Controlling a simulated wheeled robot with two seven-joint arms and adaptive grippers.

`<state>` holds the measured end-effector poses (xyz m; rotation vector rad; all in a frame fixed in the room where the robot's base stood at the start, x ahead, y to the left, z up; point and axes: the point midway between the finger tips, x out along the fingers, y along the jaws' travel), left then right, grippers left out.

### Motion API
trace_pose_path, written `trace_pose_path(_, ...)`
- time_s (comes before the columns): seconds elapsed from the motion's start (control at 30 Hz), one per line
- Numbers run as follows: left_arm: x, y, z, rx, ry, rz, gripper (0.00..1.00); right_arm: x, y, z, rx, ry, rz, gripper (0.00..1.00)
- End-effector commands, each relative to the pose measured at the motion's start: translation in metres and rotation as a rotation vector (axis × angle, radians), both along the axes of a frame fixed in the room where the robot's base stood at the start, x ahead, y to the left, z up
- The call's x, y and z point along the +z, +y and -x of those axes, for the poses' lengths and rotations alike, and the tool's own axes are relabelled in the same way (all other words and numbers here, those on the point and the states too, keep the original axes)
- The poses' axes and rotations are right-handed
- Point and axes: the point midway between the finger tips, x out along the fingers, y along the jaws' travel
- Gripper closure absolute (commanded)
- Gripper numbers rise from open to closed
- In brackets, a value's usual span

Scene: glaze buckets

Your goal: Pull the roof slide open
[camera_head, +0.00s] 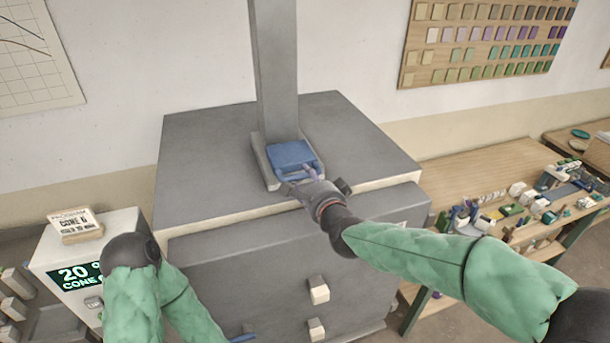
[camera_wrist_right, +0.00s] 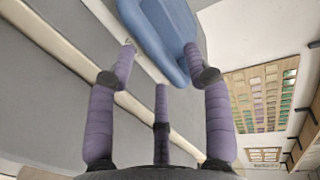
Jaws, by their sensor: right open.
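The roof slide (camera_head: 291,154) is a blue plate with a bar handle (camera_head: 299,173) on its front side. It sits in a grey frame on top of the grey kiln (camera_head: 210,150), at the foot of a tall flue (camera_head: 274,70). The slide also shows at the top of the right wrist view (camera_wrist_right: 170,25). My right gripper (camera_head: 306,180) is at the slide's front, close to the handle. In the wrist view its purple fingers (camera_wrist_right: 160,62) are spread, with the blue handle just beyond the tips. Contact cannot be told. My left gripper is out of view.
A wooden bench (camera_head: 465,185) with many small items stands at the right. A controller box (camera_head: 85,265) with a lit display and a cone card stands at the left. Block handles (camera_head: 318,290) stick out from the kiln front. The kiln top around the frame is clear.

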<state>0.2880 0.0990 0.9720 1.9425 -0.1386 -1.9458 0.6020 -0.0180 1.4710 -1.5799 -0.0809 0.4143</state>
Motion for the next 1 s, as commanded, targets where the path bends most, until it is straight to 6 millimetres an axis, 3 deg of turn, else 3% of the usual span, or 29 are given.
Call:
trace_pose_path(0.23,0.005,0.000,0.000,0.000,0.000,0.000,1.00,-0.005,0.007,-0.022,-0.001,0.001,0.001,0.49)
trace_pose_path(0.63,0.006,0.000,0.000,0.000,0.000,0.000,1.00,-0.006,0.008,-0.026,-0.001,-0.001,0.000,0.49)
trace_pose_path(0.83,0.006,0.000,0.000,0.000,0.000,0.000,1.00,-0.006,0.008,-0.026,-0.001,0.000,0.000,1.00)
trace_pose_path(1.0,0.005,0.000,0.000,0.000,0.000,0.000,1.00,-0.006,0.008,-0.026,-0.001,0.000,0.000,1.00)
